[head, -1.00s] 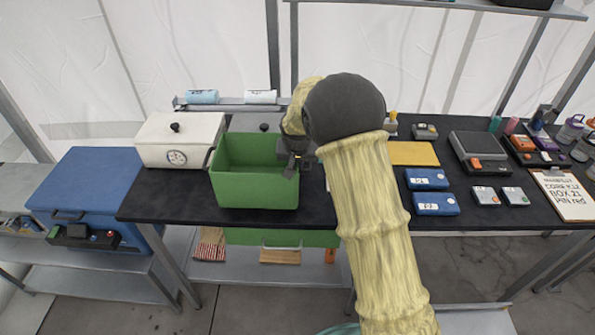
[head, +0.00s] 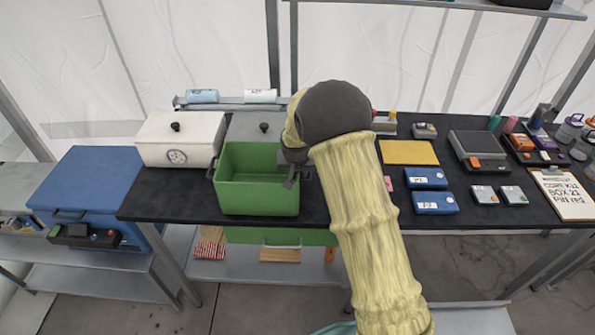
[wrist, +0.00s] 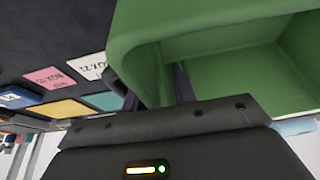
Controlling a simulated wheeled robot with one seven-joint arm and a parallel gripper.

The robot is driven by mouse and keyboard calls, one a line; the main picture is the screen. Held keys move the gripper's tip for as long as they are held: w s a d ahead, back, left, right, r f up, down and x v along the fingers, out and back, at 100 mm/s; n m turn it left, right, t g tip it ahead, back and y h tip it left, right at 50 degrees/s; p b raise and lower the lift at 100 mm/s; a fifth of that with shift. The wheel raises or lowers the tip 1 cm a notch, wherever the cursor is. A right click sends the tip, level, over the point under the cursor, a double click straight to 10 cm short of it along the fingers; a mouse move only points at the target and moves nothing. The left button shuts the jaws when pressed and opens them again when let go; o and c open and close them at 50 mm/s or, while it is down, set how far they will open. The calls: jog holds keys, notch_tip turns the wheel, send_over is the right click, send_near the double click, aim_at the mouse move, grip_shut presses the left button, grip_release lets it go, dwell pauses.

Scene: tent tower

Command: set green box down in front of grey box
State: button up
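The green box (head: 257,197) is an open, empty bin, upright over the left half of the black table, near its front edge. My gripper (head: 291,174) is at its right side, shut on the wall; the box wall (wrist: 150,75) runs between the fingers in the wrist view. The grey box (head: 243,126) with a dark knob stands directly behind the green box, which hides its lower part. I cannot tell whether the green box's bottom touches the table.
A white box (head: 180,140) with a dial stands at the left on the black table (head: 160,206). A blue cooler (head: 85,180) is on a lower bench further left. Blue cases (head: 435,203), a yellow mat (head: 409,152) and a clipboard (head: 562,194) lie to the right.

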jog(key=shift+r, duration=0.1)
jog(key=b+v, duration=0.2)
jog(key=v, duration=1)
dwell(0.5)
jog(key=s+d+f+g, duration=0.1)
jog(key=s+d, duration=0.6)
jog(key=s, duration=0.5)
jog(key=s+d+f, duration=0.1)
jog(key=s+d, duration=0.7)
jog(key=s, duration=0.5)
jog(key=shift+f+g, duration=0.35)
jog(key=shift+g, duration=0.05)
jog(key=shift+d, duration=0.1)
